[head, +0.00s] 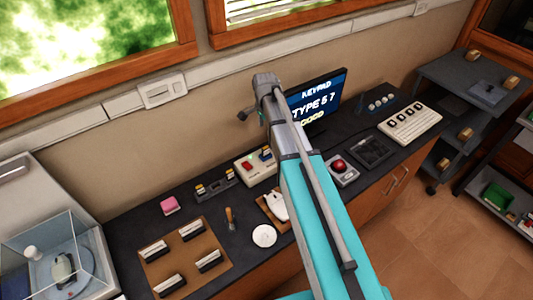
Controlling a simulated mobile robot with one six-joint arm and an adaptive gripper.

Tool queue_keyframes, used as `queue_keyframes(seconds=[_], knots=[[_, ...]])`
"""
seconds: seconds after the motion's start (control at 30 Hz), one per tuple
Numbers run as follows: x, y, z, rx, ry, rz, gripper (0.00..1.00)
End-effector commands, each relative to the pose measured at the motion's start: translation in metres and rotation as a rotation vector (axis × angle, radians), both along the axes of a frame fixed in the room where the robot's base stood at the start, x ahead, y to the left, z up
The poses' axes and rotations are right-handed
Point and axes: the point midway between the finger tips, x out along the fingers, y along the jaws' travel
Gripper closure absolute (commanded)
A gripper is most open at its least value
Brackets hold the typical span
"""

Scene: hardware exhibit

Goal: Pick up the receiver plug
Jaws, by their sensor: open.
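No object here can be told for certain as the receiver plug. Small parts in the head view that might be it are a white piece on a brown base (275,205) and an upright brown-handled piece (229,217) on the dark counter. My teal and grey arm reaches up across the middle of the view, over the counter. Its far grey end is above the counter, left of the screen. No gripper fingers can be made out, and the arm hides part of the counter behind it.
A glass case (52,262) stands left; shelves stand right. Floor shows lower right.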

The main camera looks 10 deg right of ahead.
Motion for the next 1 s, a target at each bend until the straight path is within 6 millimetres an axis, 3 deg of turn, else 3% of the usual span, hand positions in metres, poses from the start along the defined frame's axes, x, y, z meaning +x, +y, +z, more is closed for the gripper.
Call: queue_keyframes(seconds=[1.0], knots=[[0.000,0.001,-0.077,0.000,0.000,0.002,0.37]])
